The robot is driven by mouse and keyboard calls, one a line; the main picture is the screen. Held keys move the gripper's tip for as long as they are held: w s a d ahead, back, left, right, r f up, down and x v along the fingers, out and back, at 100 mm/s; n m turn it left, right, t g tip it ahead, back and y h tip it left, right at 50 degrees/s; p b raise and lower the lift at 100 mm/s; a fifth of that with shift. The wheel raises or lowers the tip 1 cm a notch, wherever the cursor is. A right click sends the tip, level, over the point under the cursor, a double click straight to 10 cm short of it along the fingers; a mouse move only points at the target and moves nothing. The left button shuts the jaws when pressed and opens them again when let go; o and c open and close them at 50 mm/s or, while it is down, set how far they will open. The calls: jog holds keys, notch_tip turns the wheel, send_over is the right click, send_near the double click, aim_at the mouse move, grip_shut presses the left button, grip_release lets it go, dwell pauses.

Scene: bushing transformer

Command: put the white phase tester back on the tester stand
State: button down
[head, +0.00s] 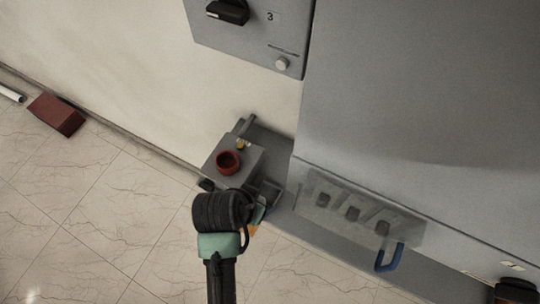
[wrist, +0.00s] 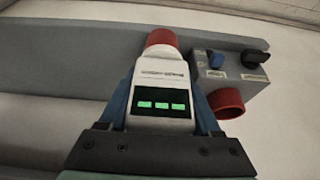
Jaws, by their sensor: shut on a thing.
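The white phase tester (wrist: 160,85) has a red tip and a dark screen with three green marks. In the wrist view it sits between the blue fingers of my gripper (wrist: 163,95), which is shut on it. Its red tip points away from my gripper. In the head view the red ring (head: 228,163) is just above my gripper (head: 262,203). The tester is mostly hidden there by my arm.
A grey cabinet (head: 420,100) fills the right, with a clear-covered panel (head: 355,212) and a blue handle (head: 390,258) low on its front. A control box (head: 250,35) hangs above. A dark red block (head: 56,114) lies far left. The tiled floor at left is mostly clear.

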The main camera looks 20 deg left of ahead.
jog(key=shift+w+d+f+p, duration=0.1)
jog(key=shift+w+f+p, duration=0.2)
jog(key=shift+w+f, duration=0.6)
jog(key=shift+w+f+p, duration=0.25)
jog(key=shift+w, duration=1.2)
jog(key=shift+w+d+f+p, duration=0.1)
jog(key=shift+w+f+p, duration=0.2)
jog(key=shift+w+f, duration=0.6)
jog(key=shift+w+r, duration=0.25)
jog(key=shift+r, duration=0.05)
jog(key=shift+f, duration=0.15)
jog(key=shift+c, duration=0.4)
grip_release()
jog(key=v, duration=1.2)
jog(key=shift+s, duration=0.1)
